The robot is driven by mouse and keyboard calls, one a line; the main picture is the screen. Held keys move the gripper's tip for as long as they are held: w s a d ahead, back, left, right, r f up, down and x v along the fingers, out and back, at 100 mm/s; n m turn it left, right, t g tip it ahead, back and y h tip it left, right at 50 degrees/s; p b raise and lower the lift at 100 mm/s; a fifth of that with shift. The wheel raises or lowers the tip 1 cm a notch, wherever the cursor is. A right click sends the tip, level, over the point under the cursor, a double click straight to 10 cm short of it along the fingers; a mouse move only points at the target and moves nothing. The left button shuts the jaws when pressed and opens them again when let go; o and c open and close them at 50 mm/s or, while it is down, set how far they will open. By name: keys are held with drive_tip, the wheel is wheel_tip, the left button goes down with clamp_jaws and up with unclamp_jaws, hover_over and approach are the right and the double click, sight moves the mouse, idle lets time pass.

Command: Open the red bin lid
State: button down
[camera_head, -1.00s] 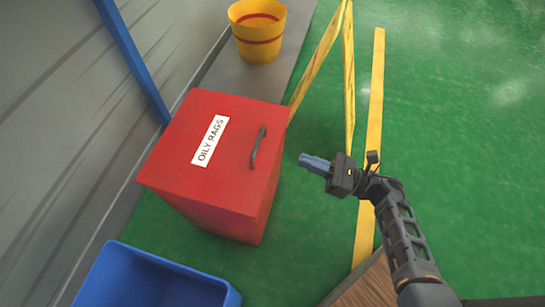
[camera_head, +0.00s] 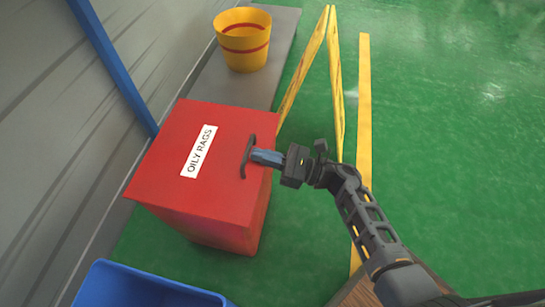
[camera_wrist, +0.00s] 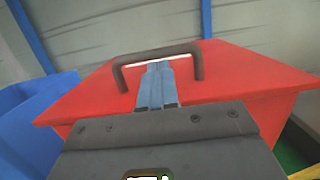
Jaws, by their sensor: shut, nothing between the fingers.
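The red bin (camera_head: 212,232) stands on the green floor, its flat red lid (camera_head: 160,170) down and labelled "OILY RAGS". A dark bar handle (camera_head: 245,158) sits near the lid's right edge; it also shows in the wrist view (camera_wrist: 150,53) as an arch. My gripper (camera_head: 254,156) has its blue fingers together, with the tips at the handle. In the wrist view the fingers (camera_wrist: 158,75) reach to the handle's bar, between its two ends. Whether they touch the bar I cannot tell.
A blue bin (camera_head: 140,287) stands at the front left. A yellow bucket (camera_head: 243,50) is on a grey slab (camera_head: 200,88) behind the red bin. A yellow A-shaped barrier (camera_head: 337,90) stands to the right. The grey wall (camera_head: 50,120) is close on the left. Green floor is open at right.

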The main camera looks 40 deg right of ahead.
drive_tip(key=shift+r, duration=0.2)
drive_tip(key=shift+w+a+r+g+p, duration=0.1)
drive_tip(key=shift+r+g+p, duration=0.2)
drive_tip(key=shift+r+p, duration=0.7)
drive_tip(key=w+a+r+g+h+p, duration=0.25)
drive_tip(key=r+p, duration=0.55)
drive_tip(key=p, duration=0.5)
drive_tip(key=w+a+r+g+h+p, duration=0.2)
drive_tip(key=w+r+g+p, duration=0.15)
drive_tip(key=r+p, duration=0.7)
drive_tip(key=w+a+r+p, duration=0.3)
drive_tip(key=w+a+p, duration=0.1)
drive_tip(key=w, duration=0.3)
drive_tip(key=w+a+r+p, duration=0.3)
drive_tip(key=w+a+p, duration=0.1)
drive_tip(key=w+a, duration=0.1)
drive_tip(key=shift+w+a, duration=0.4)
drive_tip(key=shift+w, duration=0.45)
drive_tip(key=shift+r+p, duration=0.2)
drive_tip(key=shift+p, duration=0.1)
